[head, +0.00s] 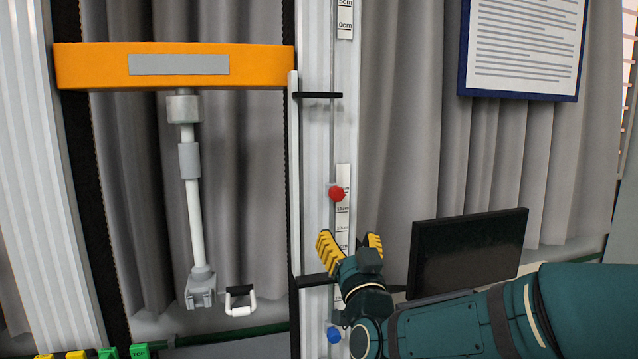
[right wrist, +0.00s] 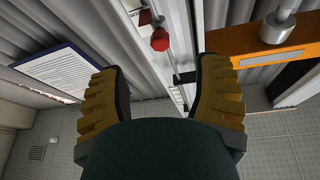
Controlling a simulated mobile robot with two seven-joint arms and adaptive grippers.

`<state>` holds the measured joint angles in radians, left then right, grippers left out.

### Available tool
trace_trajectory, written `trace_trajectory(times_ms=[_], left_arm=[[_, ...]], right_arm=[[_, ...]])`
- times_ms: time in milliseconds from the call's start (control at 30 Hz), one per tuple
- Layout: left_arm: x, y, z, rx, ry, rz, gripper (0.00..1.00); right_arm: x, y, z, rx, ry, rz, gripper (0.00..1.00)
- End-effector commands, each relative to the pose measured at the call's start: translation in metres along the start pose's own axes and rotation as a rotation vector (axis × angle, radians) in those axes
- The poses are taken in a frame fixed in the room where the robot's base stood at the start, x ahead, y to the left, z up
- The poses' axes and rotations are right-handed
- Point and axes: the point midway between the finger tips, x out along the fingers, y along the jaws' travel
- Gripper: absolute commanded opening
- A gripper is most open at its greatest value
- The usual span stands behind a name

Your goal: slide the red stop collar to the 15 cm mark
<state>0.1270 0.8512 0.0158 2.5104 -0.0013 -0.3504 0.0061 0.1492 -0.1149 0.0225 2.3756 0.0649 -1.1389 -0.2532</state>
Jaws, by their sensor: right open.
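The red stop collar (head: 337,193) sits on the upright rail (head: 317,150), beside a white scale strip (head: 343,215). In the head view it is a little above the strip's 15cm label, though the print is small. My right gripper (head: 349,243) is below the collar, with its yellow fingers spread and nothing between them. In the right wrist view the collar (right wrist: 160,40) shows beyond the open fingers (right wrist: 165,88), apart from them. My left gripper is not in view.
A blue knob (head: 333,335) sits lower on the rail. Black brackets (head: 318,95) stick out from the rail. An orange beam (head: 175,66) spans the left, with a hanging white rod. A black monitor (head: 467,252) stands to the right of my gripper.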

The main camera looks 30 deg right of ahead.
Motion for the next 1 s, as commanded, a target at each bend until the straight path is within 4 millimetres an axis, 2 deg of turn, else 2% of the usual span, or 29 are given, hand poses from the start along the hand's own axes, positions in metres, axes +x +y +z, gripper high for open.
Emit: trace_trajectory(times_ms=[100, 267, 700, 833, 1000], left_arm=[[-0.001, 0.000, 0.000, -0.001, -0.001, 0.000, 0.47], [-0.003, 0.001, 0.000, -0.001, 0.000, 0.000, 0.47], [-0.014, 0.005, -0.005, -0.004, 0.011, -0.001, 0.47], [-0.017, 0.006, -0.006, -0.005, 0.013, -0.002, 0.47], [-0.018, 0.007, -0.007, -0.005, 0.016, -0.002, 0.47]], right_arm=[[0.001, 0.003, -0.014, -0.004, 0.034, 0.010, 0.64], [0.015, 0.004, -0.016, -0.004, 0.038, 0.011, 0.64], [0.098, 0.004, -0.018, -0.003, 0.036, 0.011, 0.64], [0.118, 0.004, -0.019, -0.003, 0.036, 0.010, 0.64], [0.133, 0.005, -0.019, -0.003, 0.036, 0.010, 0.64]])
